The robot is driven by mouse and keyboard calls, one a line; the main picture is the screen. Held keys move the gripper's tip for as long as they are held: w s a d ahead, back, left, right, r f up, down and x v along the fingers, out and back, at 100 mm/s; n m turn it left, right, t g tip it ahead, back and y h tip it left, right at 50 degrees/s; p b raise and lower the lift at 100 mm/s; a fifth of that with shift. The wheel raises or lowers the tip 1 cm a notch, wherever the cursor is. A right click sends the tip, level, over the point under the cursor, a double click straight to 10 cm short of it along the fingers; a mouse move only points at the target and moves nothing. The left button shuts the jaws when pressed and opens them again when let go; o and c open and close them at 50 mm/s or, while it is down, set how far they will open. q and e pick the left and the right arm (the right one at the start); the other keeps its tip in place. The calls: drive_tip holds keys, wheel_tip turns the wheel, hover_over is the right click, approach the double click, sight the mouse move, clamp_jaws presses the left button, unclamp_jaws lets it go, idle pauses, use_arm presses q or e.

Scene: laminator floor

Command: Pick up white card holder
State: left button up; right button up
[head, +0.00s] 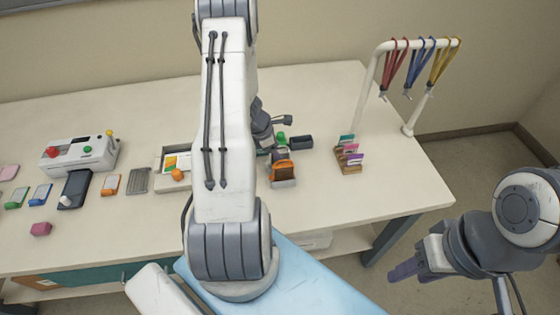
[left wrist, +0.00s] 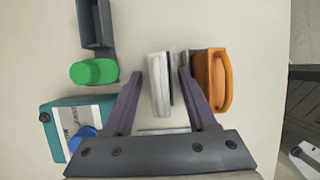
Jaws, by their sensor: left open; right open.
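A white, upright slab-like piece (left wrist: 159,86), which looks like the white card holder, stands between the fingers of my left gripper (left wrist: 160,76) in the left wrist view. The fingers are open on either side of it; the right finger is close to a dark layer beside it. I cannot tell whether they touch. An orange holder (left wrist: 214,80) stands just outside the right finger. In the head view my left arm hides the white piece. My right gripper (head: 405,270) is open and empty, off the table's front right.
A green knob (left wrist: 94,72), a dark tray (left wrist: 95,22) and a teal box (left wrist: 55,131) lie left of the fingers. A card rack (head: 348,160) and a lanyard stand (head: 415,45) are at the right. A laminator (head: 80,153) stands at the left.

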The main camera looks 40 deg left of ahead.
use_arm(q)
clamp_jaws()
